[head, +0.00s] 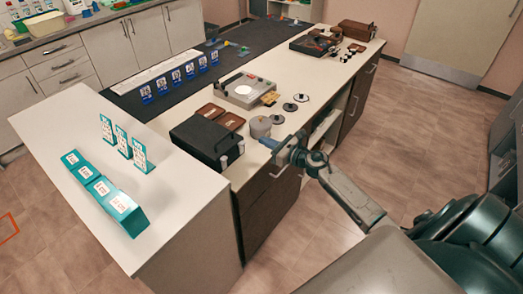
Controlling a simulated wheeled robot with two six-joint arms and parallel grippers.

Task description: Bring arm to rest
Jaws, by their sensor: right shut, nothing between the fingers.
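My right gripper (275,147) is shut and empty. It is above the near edge of the counter's long part, close to a grey round canister (260,126) and the black box. I cannot tell if it touches anything. Its arm comes in from the lower right, with a grey forearm link and dark green upper parts. My left gripper is not in view.
The white counter (185,215) carries teal card stands (105,188), a black box (205,138), brown trays (228,119), a grey device (245,90) and dark discs (290,107). Wooden cases (355,30) stand at its far end. Open floor (395,135) lies right of it.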

